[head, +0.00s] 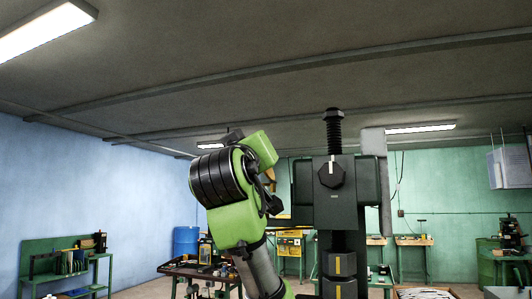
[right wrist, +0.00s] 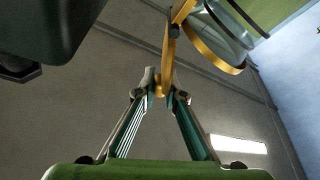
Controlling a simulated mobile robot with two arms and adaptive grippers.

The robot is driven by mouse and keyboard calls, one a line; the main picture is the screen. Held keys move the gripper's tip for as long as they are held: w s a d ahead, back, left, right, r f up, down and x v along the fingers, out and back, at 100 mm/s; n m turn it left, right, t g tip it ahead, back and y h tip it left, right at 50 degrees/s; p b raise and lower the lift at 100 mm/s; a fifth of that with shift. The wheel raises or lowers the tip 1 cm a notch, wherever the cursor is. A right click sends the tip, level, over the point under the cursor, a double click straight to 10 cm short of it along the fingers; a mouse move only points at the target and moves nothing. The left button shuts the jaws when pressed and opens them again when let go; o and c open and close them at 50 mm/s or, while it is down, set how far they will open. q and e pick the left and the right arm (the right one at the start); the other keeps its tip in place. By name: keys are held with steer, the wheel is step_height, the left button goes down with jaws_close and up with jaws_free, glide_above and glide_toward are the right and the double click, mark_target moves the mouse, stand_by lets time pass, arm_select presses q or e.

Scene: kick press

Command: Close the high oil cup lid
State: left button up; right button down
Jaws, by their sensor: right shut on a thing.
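In the right wrist view the oil cup (right wrist: 232,42) has a glass body with brass-coloured rims. Its brass lid (right wrist: 168,45) shows nearly edge-on and stands at an angle, apart from the cup's near rim. My right gripper (right wrist: 161,82) is shut, with its fingertips on the small brass piece at the lid's lower end. In the head view my right arm rises at the middle, and the gripper (head: 271,203) is mostly hidden behind its green wrist, left of the press. My left gripper is out of view.
The dark press (head: 333,200) with its upright screw stands just right of my arm. Its dark body (right wrist: 50,30) fills the upper left of the wrist view. Workbenches (head: 200,272) and a blue barrel (head: 186,240) are farther back.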

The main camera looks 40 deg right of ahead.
steer(key=shift+w+a+n+t+y, duration=0.2)
steer(key=shift+w+n+t+y, duration=0.1)
steer(key=shift+n, duration=0.5)
steer(key=c, duration=2.1)
jaws_free()
steer(key=shift+a, duration=0.15)
steer(key=v, duration=1.2)
